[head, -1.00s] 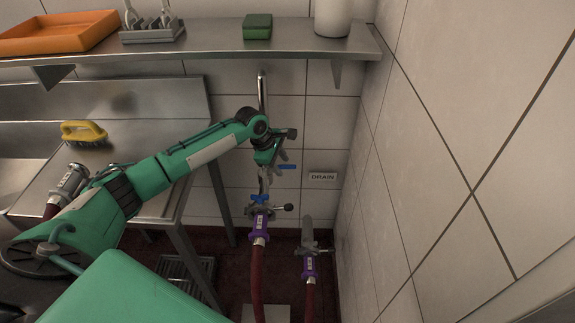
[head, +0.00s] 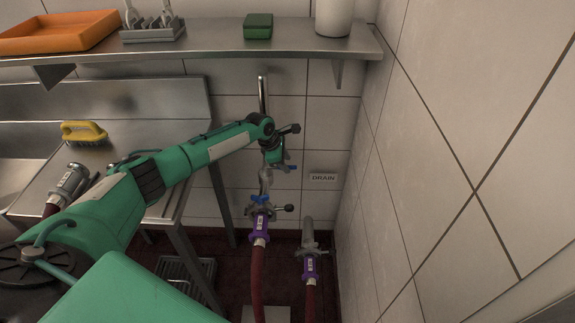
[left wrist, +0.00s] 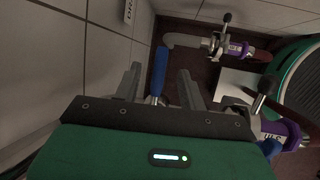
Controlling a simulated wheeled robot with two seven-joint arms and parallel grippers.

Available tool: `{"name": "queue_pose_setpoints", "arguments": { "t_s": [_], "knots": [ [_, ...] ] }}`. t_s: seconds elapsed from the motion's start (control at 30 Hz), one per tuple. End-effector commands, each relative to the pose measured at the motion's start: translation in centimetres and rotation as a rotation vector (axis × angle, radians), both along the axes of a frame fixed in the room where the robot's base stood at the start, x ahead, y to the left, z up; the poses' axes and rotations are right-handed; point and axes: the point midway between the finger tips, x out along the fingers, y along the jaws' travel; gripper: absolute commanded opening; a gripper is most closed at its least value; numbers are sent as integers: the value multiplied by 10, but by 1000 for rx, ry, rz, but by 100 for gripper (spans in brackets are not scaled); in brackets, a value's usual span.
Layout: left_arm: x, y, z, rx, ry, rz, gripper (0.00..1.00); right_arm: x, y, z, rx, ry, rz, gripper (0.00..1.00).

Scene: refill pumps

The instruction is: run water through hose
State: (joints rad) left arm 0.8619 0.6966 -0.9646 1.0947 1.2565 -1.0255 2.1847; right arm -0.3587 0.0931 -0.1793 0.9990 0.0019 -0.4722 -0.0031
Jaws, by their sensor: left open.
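My left gripper (head: 277,161) is at the wall pipe (head: 263,95), beside a blue-handled valve lever (head: 289,168). In the left wrist view the gripper (left wrist: 159,78) is open, and the blue lever (left wrist: 158,70) stands between its two fingers. I cannot tell whether they touch. Below it, a dark red hose (head: 257,275) with a purple coupling (head: 260,226) joins the pipe at a clamp. To the right, a second hose with a purple coupling (head: 309,267) is on a grey pipe stub (head: 308,231) under the DRAIN sign (head: 323,177). My right gripper is not in view.
A steel shelf (head: 220,47) runs above the arm. A steel table with a yellow brush (head: 84,132) and a loose hose end (head: 72,182) is at the left. The tiled side wall (head: 440,150) stands close on the right.

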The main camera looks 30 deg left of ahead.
Motion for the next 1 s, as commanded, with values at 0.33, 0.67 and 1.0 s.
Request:
{"name": "queue_pose_setpoints", "arguments": {
  "t_s": [0.33, 0.67, 1.0],
  "knots": [
    [7, -5, -19, -1, -1, 0, 41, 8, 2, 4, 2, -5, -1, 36],
    [7, -5, -19, 0, 0, 0, 14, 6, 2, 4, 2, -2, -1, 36],
    [6, -5, -18, -1, 0, -1, 0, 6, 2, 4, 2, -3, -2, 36]
  ]
}}
